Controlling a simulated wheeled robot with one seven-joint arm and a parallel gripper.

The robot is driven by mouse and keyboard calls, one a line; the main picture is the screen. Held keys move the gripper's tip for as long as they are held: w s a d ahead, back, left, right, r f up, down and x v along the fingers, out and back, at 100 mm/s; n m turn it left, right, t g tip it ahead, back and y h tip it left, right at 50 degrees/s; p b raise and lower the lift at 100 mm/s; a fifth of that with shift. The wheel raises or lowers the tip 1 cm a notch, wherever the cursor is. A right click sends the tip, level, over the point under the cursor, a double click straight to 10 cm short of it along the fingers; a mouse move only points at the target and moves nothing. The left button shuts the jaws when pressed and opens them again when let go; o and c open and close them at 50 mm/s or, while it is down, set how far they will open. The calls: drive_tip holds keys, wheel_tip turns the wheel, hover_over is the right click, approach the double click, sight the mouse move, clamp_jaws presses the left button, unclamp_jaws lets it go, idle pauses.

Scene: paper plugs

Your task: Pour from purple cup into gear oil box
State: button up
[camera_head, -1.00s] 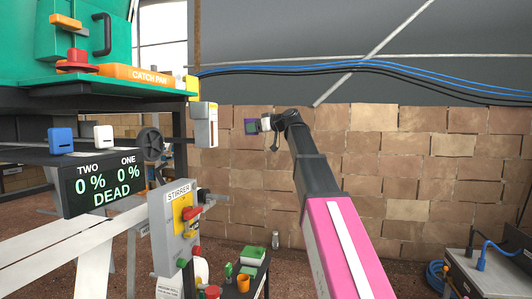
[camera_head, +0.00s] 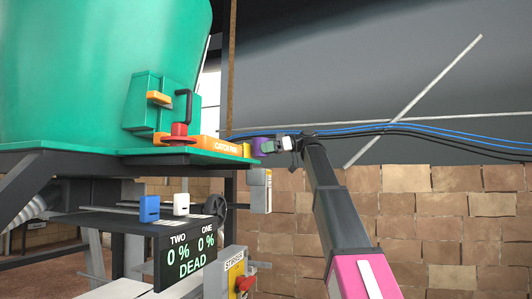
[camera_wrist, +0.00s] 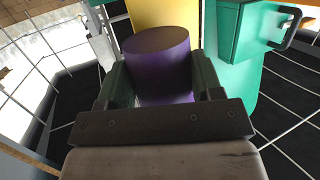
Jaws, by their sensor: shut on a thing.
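In the wrist view the cup (camera_wrist: 158,70) sits between both fingers. One dark round end of the cup faces up in that picture, and its contents cannot be made out. A grey and yellow box (camera_head: 260,190) hangs below the cup. No gear oil label can be read, so I cannot tell which box is the gear oil box.
A display (camera_head: 188,248) reads DEAD below. Blue and black cables (camera_head: 420,128) cross the wall behind. The space right of my arm is clear.

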sight(266, 156)
wheel_tip(266, 156, down, 4)
drive_tip(key=shift+r, duration=0.25)
drive_tip(key=shift+w+r, duration=0.2)
drive_tip(key=shift+r, duration=0.05)
drive_tip(key=shift+d+r+n+t+h, duration=0.1)
drive_tip(key=shift+n+t+h, duration=0.25)
drive_tip(key=shift+n, duration=0.25)
drive_tip(key=shift+w+d+r+n+h, duration=0.2)
drive_tip(key=shift+r+n+h, duration=0.05)
drive_tip(key=shift+n, duration=0.15)
drive_tip(key=shift+w+r+n+t+h, duration=0.1)
drive_tip(key=shift+r+n+t+h, duration=0.1)
drive_tip(key=shift+n+t+h, duration=0.15)
